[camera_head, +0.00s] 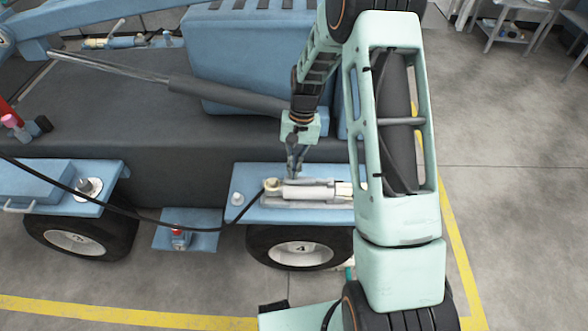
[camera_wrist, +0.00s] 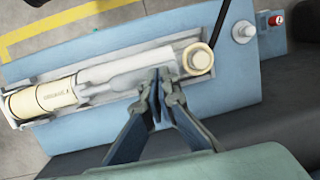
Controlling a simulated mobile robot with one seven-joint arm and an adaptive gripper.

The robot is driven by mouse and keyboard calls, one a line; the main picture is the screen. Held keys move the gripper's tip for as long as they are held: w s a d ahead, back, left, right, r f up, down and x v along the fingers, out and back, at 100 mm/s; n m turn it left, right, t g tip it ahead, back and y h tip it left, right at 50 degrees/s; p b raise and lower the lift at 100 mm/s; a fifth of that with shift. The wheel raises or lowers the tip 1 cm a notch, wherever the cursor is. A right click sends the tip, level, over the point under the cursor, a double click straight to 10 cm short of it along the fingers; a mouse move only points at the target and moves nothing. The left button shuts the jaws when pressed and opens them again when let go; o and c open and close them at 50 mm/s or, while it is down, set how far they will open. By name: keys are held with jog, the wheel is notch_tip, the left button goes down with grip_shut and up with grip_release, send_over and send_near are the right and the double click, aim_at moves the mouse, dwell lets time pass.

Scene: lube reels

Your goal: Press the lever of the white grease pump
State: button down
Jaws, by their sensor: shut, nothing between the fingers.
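The white grease pump (camera_head: 331,191) lies in a grey tray on the blue fender above the wheel. In the wrist view its cream barrel (camera_wrist: 43,101) is at the left and its round cream cap (camera_wrist: 198,57) at the right. A pale grey-white lever (camera_wrist: 120,67) runs along it between the two. My gripper (camera_head: 293,173) is shut and empty, with its fingers pointing down at the pump. In the wrist view the gripper tips (camera_wrist: 160,75) overlap the lever's right part. I cannot tell whether they touch it. My arm hides the pump's right end in the head view.
A black hose (camera_head: 150,217) runs from the pump's cap end to the left. A pale knob (camera_head: 237,198) stands on the fender beside the cap. A large grey cylinder (camera_head: 225,95) and a blue box (camera_head: 235,60) are behind. Open floor is at the right.

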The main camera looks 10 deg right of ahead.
jog(key=v, duration=1.2)
jog(key=shift+s, duration=0.1)
jog(key=s+d+r+m+t+y+b, duration=0.1)
jog(key=s+d+r+t+y, duration=0.3)
jog(key=s+d, duration=0.4)
jog(key=shift+s+d+r+t+y+b, duration=0.3)
jog(key=shift+d+r+t+b, duration=0.3)
jog(key=shift+t, duration=0.3)
jog(key=shift+w, duration=0.1)
jog(key=b, duration=0.4)
send_over(308, 181)
notch_tip(308, 181, down, 12)
jog(key=shift+d+r, duration=0.1)
jog(key=shift+r, duration=0.15)
jog(key=shift+p, duration=0.3)
